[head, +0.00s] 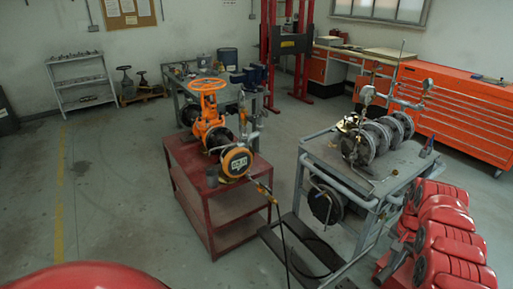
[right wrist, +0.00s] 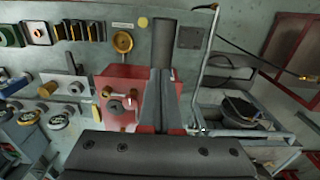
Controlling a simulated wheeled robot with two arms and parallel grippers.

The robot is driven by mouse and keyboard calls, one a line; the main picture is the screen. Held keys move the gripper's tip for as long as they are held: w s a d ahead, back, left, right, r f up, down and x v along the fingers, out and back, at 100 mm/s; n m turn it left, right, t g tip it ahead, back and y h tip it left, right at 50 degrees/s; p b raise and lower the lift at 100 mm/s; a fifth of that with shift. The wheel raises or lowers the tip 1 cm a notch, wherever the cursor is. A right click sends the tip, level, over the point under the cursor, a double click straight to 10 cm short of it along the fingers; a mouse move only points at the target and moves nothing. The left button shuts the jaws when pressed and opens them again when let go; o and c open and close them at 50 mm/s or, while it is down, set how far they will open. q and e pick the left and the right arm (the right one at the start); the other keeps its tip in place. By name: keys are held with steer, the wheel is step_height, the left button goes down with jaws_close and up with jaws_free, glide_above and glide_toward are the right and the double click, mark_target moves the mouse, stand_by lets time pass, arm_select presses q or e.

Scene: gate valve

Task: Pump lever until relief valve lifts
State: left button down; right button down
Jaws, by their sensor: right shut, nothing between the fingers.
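In the right wrist view my right gripper (right wrist: 163,75) is shut and empty, its dark fingers together. A thin grey rod (right wrist: 205,60) with a bent top stands to the right of the fingers, apart from them in the picture; it may be the lever. In the head view an upright thin rod (head: 400,60) rises above the flanged pipework (head: 380,135) on a grey bench (head: 400,170). I cannot single out the relief valve. My left gripper is not in view.
An orange gate valve (head: 209,125) with a handwheel stands on a red cart (head: 208,205), with a hose (head: 285,240) running to the floor. Orange drawer cabinets (head: 465,120) line the right wall. The left floor (head: 110,180) is clear.

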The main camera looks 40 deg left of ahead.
step_height(320, 180, down, 8)
steer(key=b, duration=0.4)
steer(key=shift+r, duration=0.15)
steer(key=shift+r+p, duration=0.3)
steer(key=shift+r, duration=0.15)
step_height(320, 180, up, 5)
steer(key=p, duration=0.3)
step_height(320, 180, up, 6)
steer(key=shift+w+r, duration=0.1)
steer(key=shift+r, duration=0.2)
